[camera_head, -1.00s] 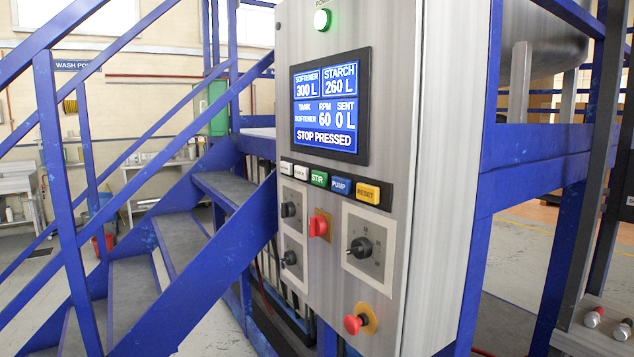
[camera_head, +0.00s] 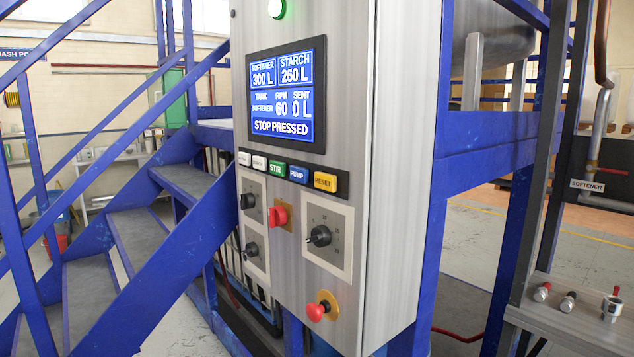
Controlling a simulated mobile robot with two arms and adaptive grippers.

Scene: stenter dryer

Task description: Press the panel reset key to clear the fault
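The yellow RESET key (camera_head: 325,182) is at the right end of a row of keys on the steel control panel (camera_head: 345,90). Left of it are the blue PUMP key (camera_head: 299,175), the green STIR key (camera_head: 277,170) and two white keys. The screen (camera_head: 287,95) reads SOFTENER 300 L, STARCH 260 L, RPM 60, SENT 0 L and STOP PRESSED. A red mushroom button (camera_head: 317,311) on a yellow plate sits low on the panel. A green lamp (camera_head: 277,8) is lit at the top. Neither of my grippers shows.
Blue stairs with railings (camera_head: 120,235) stand left of the panel. A blue frame (camera_head: 470,150) carries a tank (camera_head: 495,35) at the right. A shelf with several small fittings (camera_head: 567,302) is at lower right, below a pipe labelled SOFTENER. Floor shows between.

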